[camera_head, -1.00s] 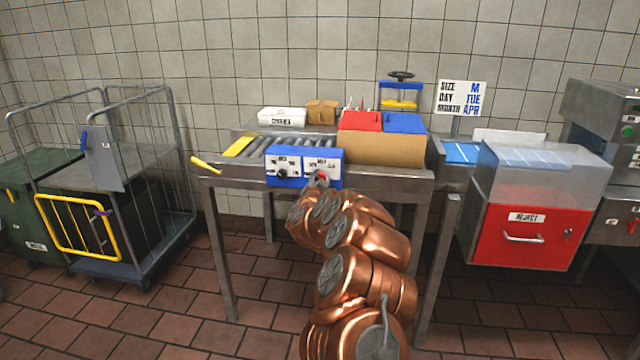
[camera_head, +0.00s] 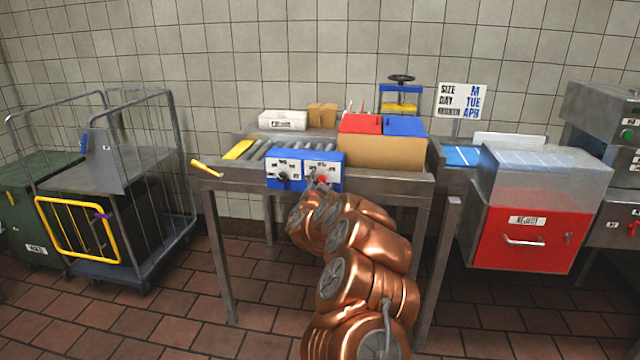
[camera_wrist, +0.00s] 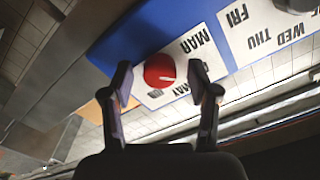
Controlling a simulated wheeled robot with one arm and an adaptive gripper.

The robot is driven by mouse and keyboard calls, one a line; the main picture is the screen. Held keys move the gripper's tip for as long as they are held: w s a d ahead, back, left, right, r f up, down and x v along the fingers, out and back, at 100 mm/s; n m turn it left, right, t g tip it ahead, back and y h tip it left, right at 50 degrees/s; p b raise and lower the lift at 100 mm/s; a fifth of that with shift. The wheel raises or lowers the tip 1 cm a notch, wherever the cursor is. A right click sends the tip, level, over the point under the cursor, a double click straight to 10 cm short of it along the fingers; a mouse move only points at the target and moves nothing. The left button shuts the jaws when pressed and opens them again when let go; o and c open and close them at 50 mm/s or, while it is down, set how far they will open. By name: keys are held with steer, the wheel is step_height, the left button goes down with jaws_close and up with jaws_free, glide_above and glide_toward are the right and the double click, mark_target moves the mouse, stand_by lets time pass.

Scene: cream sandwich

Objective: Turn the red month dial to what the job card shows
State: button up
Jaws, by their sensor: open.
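The red month dial (camera_wrist: 159,70) sits on a white label plate on a blue panel in the wrist view. My gripper (camera_wrist: 162,82) is open, with one finger on each side of the dial; I cannot tell whether either finger touches it. The label MAR is readable beside the dial, and the labels near the right finger are partly hidden. A pale mark shows on the dial, but its setting is unclear. In the head view, my gripper (camera_head: 318,188) is at the blue control box (camera_head: 305,186), just below the dial. The job card (camera_head: 461,101) reads M, TUE and APR.
A black dial (camera_head: 283,177) is left of the red one, with day labels in the wrist view. The box hangs on the front of a steel table (camera_head: 390,177) with rollers. A cardboard box (camera_head: 380,150) with red and blue tops stands behind. A red reject bin (camera_head: 525,236) is right.

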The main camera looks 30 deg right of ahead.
steer(key=v, duration=1.1)
steer(key=shift+s+a, duration=0.25)
steer(key=shift+a, duration=0.1)
stand_by(0.5)
